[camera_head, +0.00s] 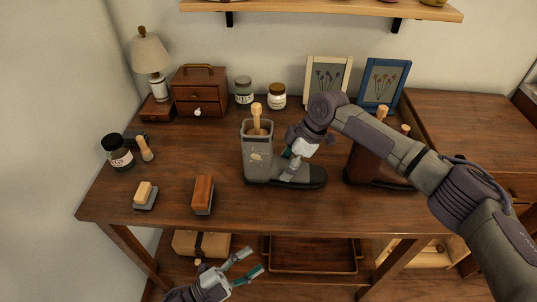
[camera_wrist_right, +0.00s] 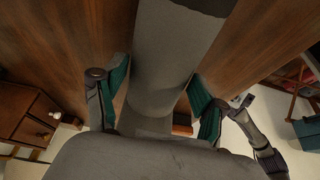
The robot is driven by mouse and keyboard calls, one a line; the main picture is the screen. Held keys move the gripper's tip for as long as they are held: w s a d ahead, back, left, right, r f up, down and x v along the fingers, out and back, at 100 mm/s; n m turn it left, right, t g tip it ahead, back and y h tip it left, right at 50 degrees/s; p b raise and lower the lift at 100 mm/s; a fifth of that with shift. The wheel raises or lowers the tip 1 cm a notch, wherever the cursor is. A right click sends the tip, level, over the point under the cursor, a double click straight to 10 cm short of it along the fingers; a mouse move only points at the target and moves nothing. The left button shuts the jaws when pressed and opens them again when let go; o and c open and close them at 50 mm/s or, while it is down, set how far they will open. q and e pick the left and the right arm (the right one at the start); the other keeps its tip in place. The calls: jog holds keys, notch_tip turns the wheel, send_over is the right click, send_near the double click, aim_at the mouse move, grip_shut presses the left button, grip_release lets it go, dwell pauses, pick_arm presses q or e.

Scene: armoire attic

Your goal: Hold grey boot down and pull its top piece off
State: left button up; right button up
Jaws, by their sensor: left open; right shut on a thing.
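The grey boot (camera_head: 257,157) stands upright on the table, its toe pointing right. A wooden knobbed handle (camera_head: 256,117) sticks up out of the top of its shaft. My right gripper (camera_head: 290,160) comes down from above and is shut on the boot's foot part, just right of the shaft. In the right wrist view the grey boot (camera_wrist_right: 165,60) fills the space between the two teal finger pads. My left gripper (camera_head: 254,263) is open and empty, low in front of the table's front edge, apart from the boot.
A brown boot (camera_head: 365,165) stands right of the grey one, partly behind my right arm. Picture frames (camera_head: 327,80), jars and a small drawer chest (camera_head: 199,92) line the back.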

pick_arm(q)
jog(key=s+d+r+m+g+h, duration=0.2)
jog(key=r+m+g+h, duration=0.15)
jog(key=r+m, duration=0.2)
jog(key=s+d+r+m+g+h, duration=0.1)
jog(key=s+r+m+g+h, duration=0.1)
jog(key=r+m+g, duration=0.35)
jog(key=m+t+y, duration=0.2)
jog(key=m+y, duration=0.7)
jog(key=m, duration=0.9)
send_near(257, 114)
jog(key=x, duration=0.6)
jog(key=w+x, duration=0.1)
jog(key=x, duration=0.3)
jog(key=shift+r, duration=0.35)
grip_shut()
